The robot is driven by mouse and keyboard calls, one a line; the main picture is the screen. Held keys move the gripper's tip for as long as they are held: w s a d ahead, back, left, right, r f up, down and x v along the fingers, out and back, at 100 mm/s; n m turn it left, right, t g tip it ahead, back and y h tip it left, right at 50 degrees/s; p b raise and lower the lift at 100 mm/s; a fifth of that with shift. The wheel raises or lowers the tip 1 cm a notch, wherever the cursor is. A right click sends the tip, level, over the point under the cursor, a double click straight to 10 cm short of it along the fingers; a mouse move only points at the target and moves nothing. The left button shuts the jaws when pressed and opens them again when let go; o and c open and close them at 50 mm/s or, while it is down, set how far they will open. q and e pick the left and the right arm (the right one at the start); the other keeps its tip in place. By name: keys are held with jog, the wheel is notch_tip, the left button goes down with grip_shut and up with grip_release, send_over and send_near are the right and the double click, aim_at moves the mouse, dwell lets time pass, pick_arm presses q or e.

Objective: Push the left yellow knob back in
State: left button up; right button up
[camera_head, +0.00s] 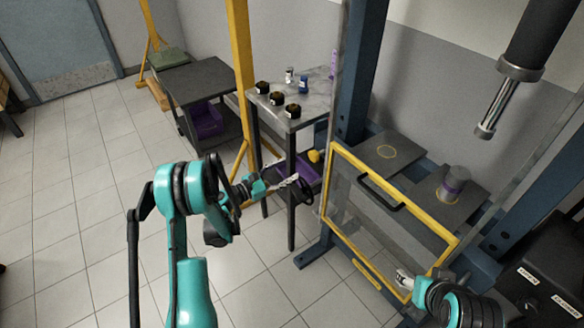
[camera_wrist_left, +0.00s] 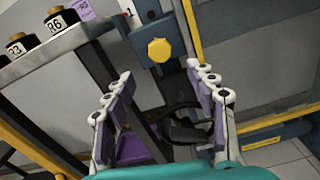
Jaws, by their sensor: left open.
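The left yellow knob (camera_head: 314,155) sits on the blue press frame beside the left edge of the yellow-framed guard. In the left wrist view the yellow knob (camera_wrist_left: 159,50) faces me on a blue-grey block, beyond and between my fingertips. My left gripper (camera_head: 293,183) is open and empty, a little left of and below the knob in the head view. In the left wrist view its fingers (camera_wrist_left: 161,76) are spread apart, not touching the knob. My right gripper (camera_head: 403,279) is near the guard's lower right corner; its opening is unclear.
The clear guard (camera_head: 385,214) with yellow edges and a black handle closes the press front. A narrow metal table (camera_head: 312,105) with black parts and small bottles stands left of the press. A purple bin (camera_head: 308,172) is beneath it.

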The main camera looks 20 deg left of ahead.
pick_arm(q)
jog(key=shift+c, duration=1.2)
jog(key=shift+r+p, duration=0.25)
jog(key=shift+p, duration=0.1)
jog(key=c, duration=0.5)
jog(key=r+g+p, duration=0.1)
jog(key=p, duration=0.1)
jog(key=r+g+y+p, duration=0.1)
jog(key=r+p, duration=0.1)
jog(key=r+g+p, duration=0.1)
jog(key=p, duration=0.2)
jog(key=shift+d+r+y, duration=0.3)
jog(key=shift+d+y, duration=0.1)
grip_shut()
notch_tip(320, 180, up, 3)
jog(key=s+a+n+g+y+p, duration=0.1)
jog(key=s+a+g+y+p, duration=0.15)
jog(key=p, duration=0.35)
jog(key=g+b, duration=0.1)
jog(key=b, duration=0.2)
send_near(311, 160)
jog(key=shift+n+y, duration=0.35)
jog(key=shift+n, duration=0.05)
jog(key=shift+d+r+x, duration=0.15)
jog(key=shift+d+x, duration=0.05)
jog(key=shift+x, duration=1.2)
jog(key=shift+d+r+x, duration=0.1)
jog(key=shift+d+x, duration=0.05)
jog(key=shift+x, duration=1.25)
